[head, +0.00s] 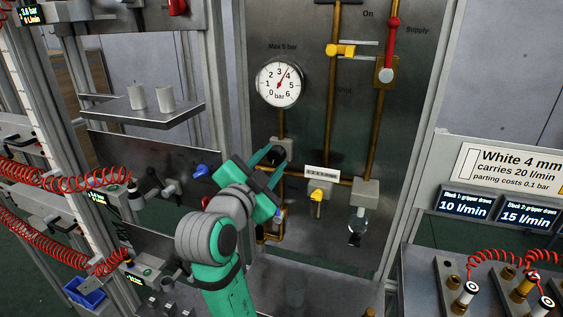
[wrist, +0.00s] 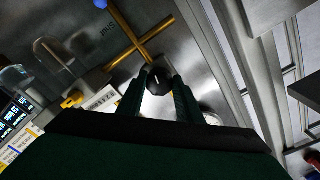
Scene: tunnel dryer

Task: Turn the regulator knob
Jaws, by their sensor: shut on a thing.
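The dark regulator knob (wrist: 158,81) sits between my two fingers in the wrist view, with a small white mark on its face. In the head view the dark regulator (head: 283,146) is on the brass pipe below the gauge, partly covered by my fingers. My gripper (head: 274,160) reaches it from the front and is shut on the knob; it also shows in the wrist view (wrist: 160,92). The round pressure gauge (head: 280,84), labelled "Max 5 bar", has its red needle between 3 and 4.
Yellow valve handles (head: 341,50) sit on the brass pipes, with a red supply lever (head: 391,45) at upper right. A shelf with two white cylinders (head: 137,97) and red coiled hoses (head: 60,178) are left.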

